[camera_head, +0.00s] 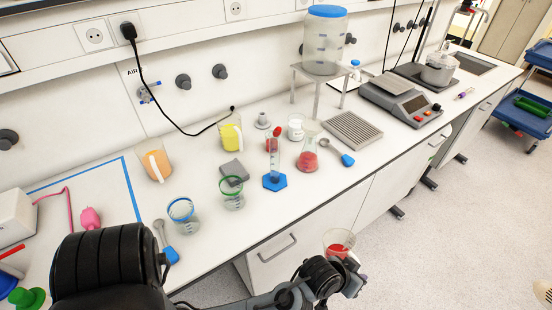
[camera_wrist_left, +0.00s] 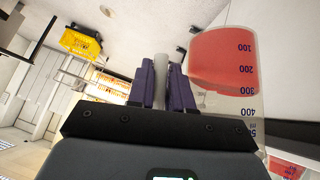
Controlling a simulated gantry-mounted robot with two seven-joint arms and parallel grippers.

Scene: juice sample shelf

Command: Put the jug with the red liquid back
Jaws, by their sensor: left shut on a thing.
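The clear jug with red liquid (camera_head: 340,240) is off the bench, in front of its front edge and above the floor in the head view. My left gripper (camera_head: 350,264) is at the jug's near side. In the left wrist view, the purple fingers of my left gripper (camera_wrist_left: 160,88) are shut on the jug's pale upright handle. The jug's marked wall and red liquid (camera_wrist_left: 225,60) show to the right of the fingers. The numbers appear upside down there. On the bench stand a jug with orange liquid (camera_head: 157,165) and a jug with yellow liquid (camera_head: 231,134). My right gripper is not in view.
Near the front edge stand a blue-rimmed beaker (camera_head: 183,216), a green-rimmed beaker (camera_head: 232,194), a cylinder on a blue base (camera_head: 275,182) and a flask with red liquid (camera_head: 308,160). A grey block (camera_head: 234,170) lies behind. Bench between the orange and yellow jugs is clear.

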